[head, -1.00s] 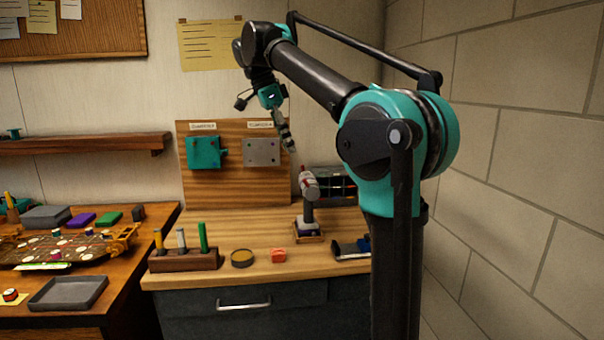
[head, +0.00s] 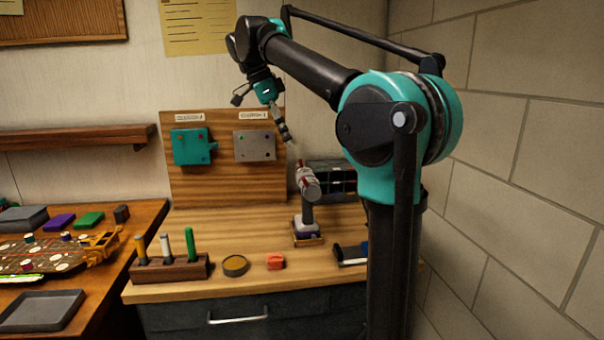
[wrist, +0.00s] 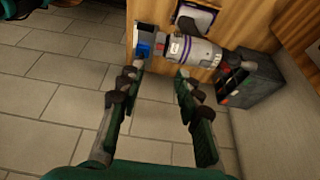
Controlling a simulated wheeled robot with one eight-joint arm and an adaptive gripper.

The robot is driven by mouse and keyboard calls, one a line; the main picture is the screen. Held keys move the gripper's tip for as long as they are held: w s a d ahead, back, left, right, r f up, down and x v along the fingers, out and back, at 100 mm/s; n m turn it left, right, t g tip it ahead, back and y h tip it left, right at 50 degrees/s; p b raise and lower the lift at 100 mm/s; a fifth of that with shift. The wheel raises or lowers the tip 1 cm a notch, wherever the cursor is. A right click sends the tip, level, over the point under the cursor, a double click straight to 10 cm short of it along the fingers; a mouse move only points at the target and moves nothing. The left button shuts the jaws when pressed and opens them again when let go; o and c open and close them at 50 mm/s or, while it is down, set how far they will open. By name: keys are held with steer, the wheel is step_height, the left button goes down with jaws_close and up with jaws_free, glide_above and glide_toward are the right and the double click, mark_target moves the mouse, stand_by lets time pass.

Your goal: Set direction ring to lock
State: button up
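The power driver (head: 308,187) stands upright in a small holder on the wooden workbench, with a grey-white body, red parts and a dark handle. In the wrist view its body (wrist: 197,50) lies sideways beyond my fingers, with purple bands and red marks near its right end. I cannot tell which band is the direction ring or how it is set. My gripper (wrist: 159,74) is open and empty, its two fingers apart. In the head view my gripper (head: 284,131) hangs above and left of the driver, apparently not touching it.
A wooden panel (head: 225,185) with a teal block and a grey plate stands behind the bench. A dark compartment box (head: 335,178) sits behind the driver. A brick wall is at right.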

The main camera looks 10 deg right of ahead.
mark_target(302, 178)
steer(key=x, duration=1.2)
steer(key=shift+c, duration=0.2)
jaws_close()
